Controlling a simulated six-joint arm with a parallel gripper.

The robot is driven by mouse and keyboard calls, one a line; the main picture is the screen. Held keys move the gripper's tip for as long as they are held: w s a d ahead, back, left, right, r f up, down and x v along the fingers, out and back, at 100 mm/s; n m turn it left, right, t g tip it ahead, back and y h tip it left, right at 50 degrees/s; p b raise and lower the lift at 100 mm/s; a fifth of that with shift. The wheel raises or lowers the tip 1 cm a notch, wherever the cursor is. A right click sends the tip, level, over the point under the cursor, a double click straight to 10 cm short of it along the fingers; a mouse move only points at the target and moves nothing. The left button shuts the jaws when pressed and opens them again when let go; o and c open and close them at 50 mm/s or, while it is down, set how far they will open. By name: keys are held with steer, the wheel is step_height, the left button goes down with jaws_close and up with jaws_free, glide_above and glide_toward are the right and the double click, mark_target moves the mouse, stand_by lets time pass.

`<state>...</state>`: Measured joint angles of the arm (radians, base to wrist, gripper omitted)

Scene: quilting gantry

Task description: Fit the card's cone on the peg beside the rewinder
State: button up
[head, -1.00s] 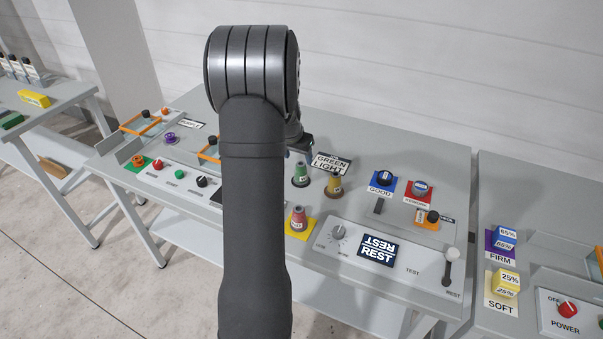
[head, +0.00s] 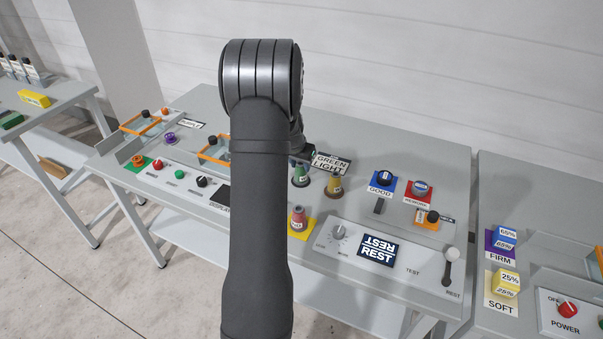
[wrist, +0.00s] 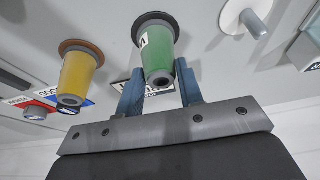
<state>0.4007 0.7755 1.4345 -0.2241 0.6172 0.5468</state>
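The card (head: 332,163) reads "GREEN LIGHT" and stands behind the cones. The green cone (head: 300,175) stands on the table left of the yellow cone (head: 335,186). In the wrist view the green cone (wrist: 158,48) has its narrow end near and between my fingertips, with the yellow cone (wrist: 78,75) to its left. My gripper (wrist: 159,82) is open, with a gap on each side of the green cone. In the head view my arm hides most of the gripper. A bare grey peg on a white disc (wrist: 246,18) shows right of the green cone in the wrist view.
A panel with a knob, a REST sign (head: 377,251) and a lever lies to the right. Blue GOOD and red pads with knobs (head: 385,178) sit farther right. Orange-framed trays (head: 141,122) are at left.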

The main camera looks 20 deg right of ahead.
steer(key=shift+c, duration=1.4)
steer(key=shift+r, duration=0.15)
steer(key=shift+r, duration=3)
steer(key=w+a+r+n+t+y, duration=0.1)
steer(key=w+a+r+n, duration=0.4)
steer(key=w+a, duration=0.3)
steer(key=shift+w+n+y, duration=0.15)
steer(key=shift+n+y, duration=0.25)
steer(key=shift+n, duration=0.1)
steer(key=shift+a, duration=0.1)
